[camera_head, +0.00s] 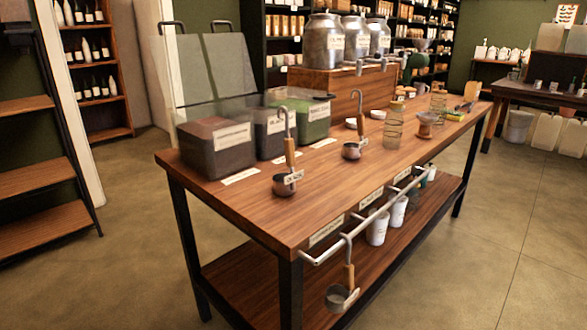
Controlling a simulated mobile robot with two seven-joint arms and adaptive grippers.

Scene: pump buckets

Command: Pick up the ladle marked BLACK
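Three steel ladles with wooden handles and hooked tops are in view. The first ladle (288,160) stands upright on the table near its left end, with a small label on its cup. The second ladle (355,141) stands upright farther back, also labelled. The third ladle (344,285) hangs by its hook from the rail on the table's front edge, with a tag on its cup. The labels are too small to read surely, so I cannot tell which ladle is marked BLACK. Neither of my grippers is in view.
Three labelled bins with clear lids, one brown (214,152), one dark (268,138), one green (314,122), stand behind the ladles on the wooden table (240,213). Metal urns (322,45) stand on a wooden riser. Glass jars (393,128) stand right of the second ladle.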

